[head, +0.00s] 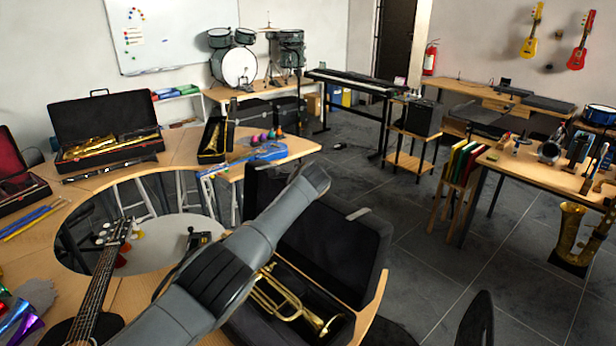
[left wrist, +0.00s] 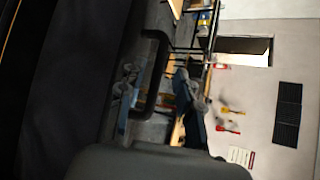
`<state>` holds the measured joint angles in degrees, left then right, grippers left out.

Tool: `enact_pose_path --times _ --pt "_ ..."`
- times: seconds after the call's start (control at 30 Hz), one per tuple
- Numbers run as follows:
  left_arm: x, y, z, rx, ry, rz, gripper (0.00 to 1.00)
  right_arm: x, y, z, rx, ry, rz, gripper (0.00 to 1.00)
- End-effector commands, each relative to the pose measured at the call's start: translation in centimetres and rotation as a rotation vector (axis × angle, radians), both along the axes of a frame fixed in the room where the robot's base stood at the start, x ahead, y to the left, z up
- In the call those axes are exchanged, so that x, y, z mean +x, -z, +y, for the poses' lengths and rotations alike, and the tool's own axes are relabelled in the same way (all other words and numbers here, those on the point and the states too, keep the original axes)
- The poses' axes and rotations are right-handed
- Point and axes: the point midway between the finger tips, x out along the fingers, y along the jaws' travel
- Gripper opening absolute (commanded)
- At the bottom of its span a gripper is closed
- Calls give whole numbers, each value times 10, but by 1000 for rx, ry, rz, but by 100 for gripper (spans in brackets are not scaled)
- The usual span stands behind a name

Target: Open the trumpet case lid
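The trumpet case (head: 262,325) stands on the curved table in the lower middle of the head view, with a brass trumpet (head: 322,325) inside. Its black lid (head: 335,245) is raised and tilted back, and its inner side shows. My left arm crosses in front of the case and lid and hides part of both. My left gripper's fingers are not clear in the head view; a small grey piece shows at the lid's upper edge. In the left wrist view my left gripper (left wrist: 156,78) seems to have its fingers apart, near a dark edge; contact is unclear. My right gripper is not in view.
A guitar (head: 95,290) lies on the table left of my arm. A black chair back (head: 470,325) stands at the lower right.

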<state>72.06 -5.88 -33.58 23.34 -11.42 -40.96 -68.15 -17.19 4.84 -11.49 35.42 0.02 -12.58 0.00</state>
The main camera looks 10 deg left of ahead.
Motion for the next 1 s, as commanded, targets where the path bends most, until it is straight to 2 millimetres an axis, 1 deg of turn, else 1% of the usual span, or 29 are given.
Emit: enact_pose_path --times 0.23,0.47,0.77,1.0 --pt "-6 -2 -1 -1 0 0 34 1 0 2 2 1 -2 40" --pt "-21 -9 -4 0 1 0 34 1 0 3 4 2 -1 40" --pt "-51 -26 -10 0 1 -2 34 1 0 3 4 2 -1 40" --pt "-81 -43 -16 -1 1 -4 34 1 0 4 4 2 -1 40"
